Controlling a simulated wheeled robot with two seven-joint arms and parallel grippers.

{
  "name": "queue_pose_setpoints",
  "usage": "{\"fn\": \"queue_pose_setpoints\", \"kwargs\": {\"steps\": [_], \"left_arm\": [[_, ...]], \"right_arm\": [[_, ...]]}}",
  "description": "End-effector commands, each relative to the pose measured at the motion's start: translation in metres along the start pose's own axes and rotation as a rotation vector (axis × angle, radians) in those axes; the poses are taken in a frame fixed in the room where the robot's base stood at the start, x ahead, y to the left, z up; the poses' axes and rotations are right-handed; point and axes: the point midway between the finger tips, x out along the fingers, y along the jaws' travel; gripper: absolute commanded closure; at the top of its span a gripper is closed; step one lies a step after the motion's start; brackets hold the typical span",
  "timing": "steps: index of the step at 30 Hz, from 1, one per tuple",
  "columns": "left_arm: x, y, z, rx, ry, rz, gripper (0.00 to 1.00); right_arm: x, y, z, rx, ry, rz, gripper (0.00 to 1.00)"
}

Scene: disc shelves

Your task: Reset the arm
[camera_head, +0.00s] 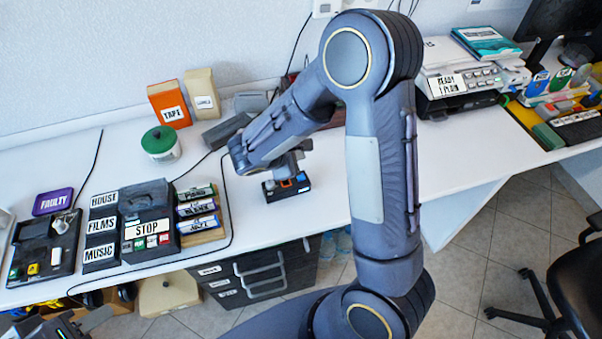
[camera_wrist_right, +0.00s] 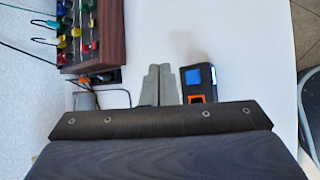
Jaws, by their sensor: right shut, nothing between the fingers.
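My right arm rises through the middle of the head view and bends back down to the left over the desk. In the right wrist view, the right gripper (camera_wrist_right: 160,84) has its two grey fingers together, with nothing between them. In the head view the arm's forearm hides most of that gripper. A small black device with orange and blue parts (camera_head: 287,187) lies on the desk close below it; in the wrist view the device (camera_wrist_right: 199,84) is just right of the fingers, apart from them. My left gripper (camera_head: 78,324) shows partly at the bottom left edge, low beside the desk; its finger opening is unclear.
The white desk (camera_head: 330,205) has bare room right of the device. A STOP panel (camera_head: 150,231), coloured cases (camera_head: 197,207), a FAULTY tray (camera_head: 45,255), a green-lidded tub (camera_head: 161,145) and a TAPE box (camera_head: 170,105) stand left. A printer (camera_head: 455,90) stands back right; a chair (camera_head: 570,290) is lower right.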

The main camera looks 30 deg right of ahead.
Motion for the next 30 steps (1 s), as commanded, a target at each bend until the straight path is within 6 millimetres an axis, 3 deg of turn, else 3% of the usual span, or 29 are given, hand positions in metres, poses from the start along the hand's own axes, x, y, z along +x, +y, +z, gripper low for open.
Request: {"fn": "queue_pose_setpoints", "kwargs": {"steps": [11, 14, 17, 21, 24, 30], "left_arm": [[0.001, 0.000, 0.000, 0.000, 0.000, 0.000, 0.64], [0.000, 0.000, 0.000, 0.000, 0.000, 0.000, 0.64], [0.000, 0.000, 0.000, 0.000, 0.000, 0.000, 0.64], [0.001, 0.000, 0.000, 0.000, 0.000, 0.000, 0.64], [0.001, 0.000, 0.000, 0.000, 0.000, 0.000, 0.64], [0.001, 0.000, 0.000, 0.000, 0.000, 0.000, 0.64]], "right_arm": [[0.000, -0.001, 0.001, 0.005, 0.000, -0.003, 1.00], [-0.003, -0.004, 0.013, 0.054, 0.006, -0.039, 1.00], [-0.013, -0.015, 0.040, 0.176, 0.030, -0.129, 1.00], [-0.039, -0.045, 0.083, 0.437, 0.104, -0.317, 1.00], [-0.063, -0.070, 0.104, 0.632, 0.183, -0.450, 1.00], [-0.117, -0.110, 0.122, 1.011, 0.391, -0.681, 1.00]]}}
